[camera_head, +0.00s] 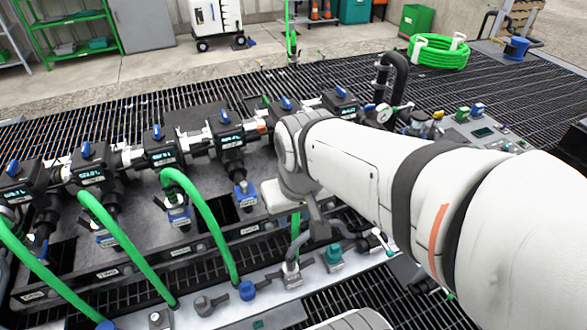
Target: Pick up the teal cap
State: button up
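The teal cap (333,254) sits upright on a fitting on the light grey front rail, right of the picture's centre bottom. My arm reaches in from the right, and my gripper (318,232) hangs down at its end, above and slightly left of the cap. The gripper is dark and small here, partly mixed with dark fittings behind it. I cannot tell how far apart its fingers are or whether they touch anything. The cap's top and front show and look clear of the gripper.
Blue cap (247,290) and grey fitting (291,273) stand left of the teal cap on the same rail. Green hoses (205,225) arch from the valve manifold (165,150) down to the rail. A small lever valve (379,241) stands close on the right.

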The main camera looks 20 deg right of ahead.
aim_at(333, 254)
jog(key=u, duration=2.1)
jog(key=k, duration=2.1)
jog(key=z, duration=0.85)
jog(key=i, duration=1)
jog(key=z, duration=0.1)
